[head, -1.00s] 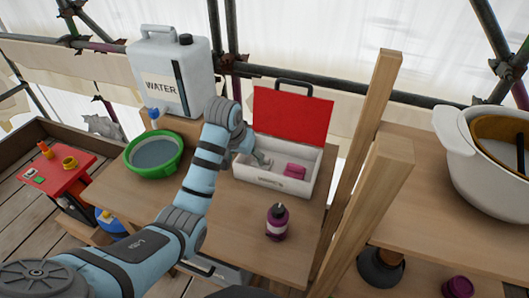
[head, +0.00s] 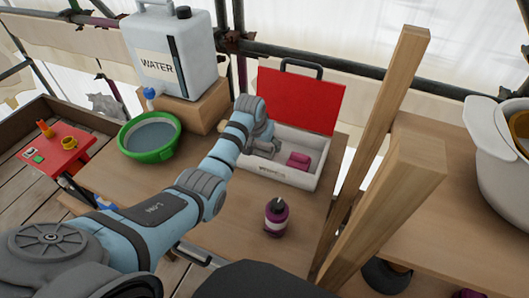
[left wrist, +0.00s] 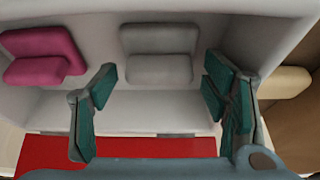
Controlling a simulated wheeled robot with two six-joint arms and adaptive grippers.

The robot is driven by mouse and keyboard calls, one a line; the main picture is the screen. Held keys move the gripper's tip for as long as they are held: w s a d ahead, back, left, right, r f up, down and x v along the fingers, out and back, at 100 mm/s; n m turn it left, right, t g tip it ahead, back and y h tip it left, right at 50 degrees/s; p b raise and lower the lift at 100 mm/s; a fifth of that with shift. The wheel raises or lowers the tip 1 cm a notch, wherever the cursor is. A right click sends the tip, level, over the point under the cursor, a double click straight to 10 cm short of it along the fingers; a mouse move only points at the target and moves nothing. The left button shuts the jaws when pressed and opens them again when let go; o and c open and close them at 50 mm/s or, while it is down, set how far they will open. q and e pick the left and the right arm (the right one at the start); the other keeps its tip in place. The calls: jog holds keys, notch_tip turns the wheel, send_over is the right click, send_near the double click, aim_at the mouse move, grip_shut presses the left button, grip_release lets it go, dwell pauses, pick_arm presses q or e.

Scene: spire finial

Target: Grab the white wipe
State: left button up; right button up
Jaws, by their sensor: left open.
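The white wipe (left wrist: 158,55) shows in the left wrist view as a pale grey-white folded piece lying inside the white box (head: 268,178). A magenta wipe (head: 299,160) lies beside it; it also shows in the left wrist view (left wrist: 40,55). My left gripper (left wrist: 158,82) is open and empty, its two green-padded fingers pointing into the box. The white wipe is ahead of the gap between the fingertips. In the head view my left gripper (head: 266,146) is over the box's left part, and I cannot make out the white wipe there. My right gripper is not in view.
The box's red lid (head: 300,100) stands open at the back. A purple bottle (head: 276,215) stands in front of the box. A green basin (head: 150,136) and a water container (head: 170,52) are to the left. A wooden post (head: 380,130) rises at the right.

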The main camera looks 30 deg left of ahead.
pick_arm(q)
jog(key=shift+w+f, duration=0.15)
jog(key=shift+f, duration=0.4)
jog(key=shift+r, duration=0.15)
jog(key=c, duration=0.7)
